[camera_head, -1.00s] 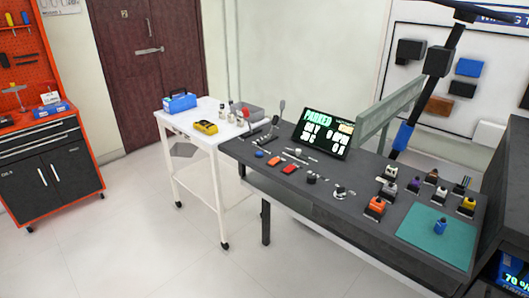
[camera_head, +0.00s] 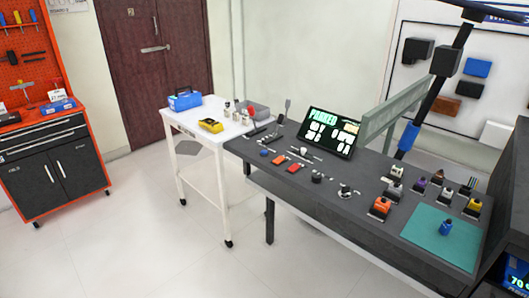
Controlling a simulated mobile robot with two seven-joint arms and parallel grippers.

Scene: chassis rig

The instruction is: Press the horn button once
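A dark bench (camera_head: 330,215) carries the control rig. Small controls sit on its near left part: a blue round button (camera_head: 264,152), an orange button (camera_head: 279,160), a red block-shaped button (camera_head: 293,168) and a black knob (camera_head: 317,177). None has a label I can read, so I cannot tell which is the horn button. A tilted screen (camera_head: 328,131) behind them reads "PARKED". Neither of my grippers is in view.
A white cart (camera_head: 222,145) with a blue toolbox (camera_head: 184,99) and a yellow meter (camera_head: 210,125) adjoins the bench's left end. Several coloured blocks and a teal mat (camera_head: 440,238) lie on the bench's right. Open floor (camera_head: 150,235) lies in front.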

